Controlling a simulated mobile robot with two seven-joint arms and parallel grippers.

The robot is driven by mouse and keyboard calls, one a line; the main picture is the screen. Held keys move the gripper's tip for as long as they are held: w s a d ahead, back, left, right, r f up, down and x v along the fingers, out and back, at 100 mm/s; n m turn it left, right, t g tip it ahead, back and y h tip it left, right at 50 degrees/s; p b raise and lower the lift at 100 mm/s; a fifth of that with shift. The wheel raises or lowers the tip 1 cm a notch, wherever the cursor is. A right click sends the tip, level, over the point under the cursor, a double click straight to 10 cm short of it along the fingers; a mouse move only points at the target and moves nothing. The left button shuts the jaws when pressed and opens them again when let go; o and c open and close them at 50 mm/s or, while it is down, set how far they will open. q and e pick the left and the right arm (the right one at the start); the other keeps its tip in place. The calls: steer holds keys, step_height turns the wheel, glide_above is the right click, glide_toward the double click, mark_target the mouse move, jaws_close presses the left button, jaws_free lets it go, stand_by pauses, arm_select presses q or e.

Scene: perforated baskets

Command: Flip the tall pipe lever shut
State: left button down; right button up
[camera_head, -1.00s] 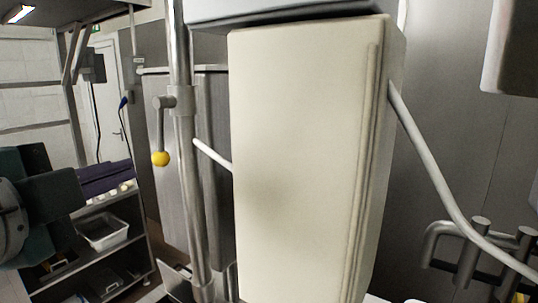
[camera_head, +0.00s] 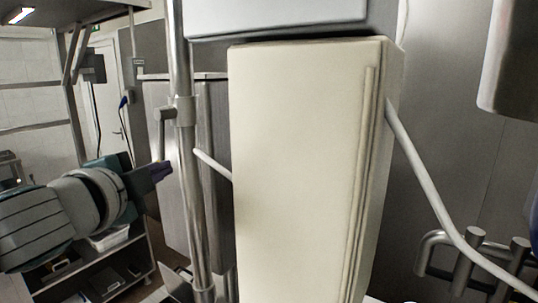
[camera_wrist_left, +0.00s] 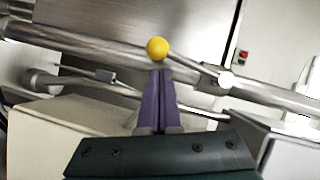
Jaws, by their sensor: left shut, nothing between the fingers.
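The tall vertical steel pipe (camera_head: 184,150) stands left of the cream cabinet. Its lever (camera_head: 162,135) sticks out left from a collar (camera_head: 183,108) and hangs downward. The lever's yellow knob is hidden in the head view behind my left gripper (camera_head: 165,169), which comes in from the left at knob height. In the left wrist view the yellow knob (camera_wrist_left: 157,48) sits just past the tips of the purple fingers (camera_wrist_left: 160,73). The fingers are pressed together and empty. I cannot tell whether they touch the knob. My right gripper is not in view.
The cream cabinet (camera_head: 300,170) fills the middle, with white tubes (camera_head: 430,170) at its sides. Metal shelving with a tray (camera_head: 108,239) stands at the lower left. Bent steel pipes (camera_head: 468,258) stand at the lower right.

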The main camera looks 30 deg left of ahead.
arm_select(q)
steer(key=shift+w+a+f, duration=0.15)
steer(key=shift+a+f, duration=0.05)
steer(key=shift+a, duration=0.2)
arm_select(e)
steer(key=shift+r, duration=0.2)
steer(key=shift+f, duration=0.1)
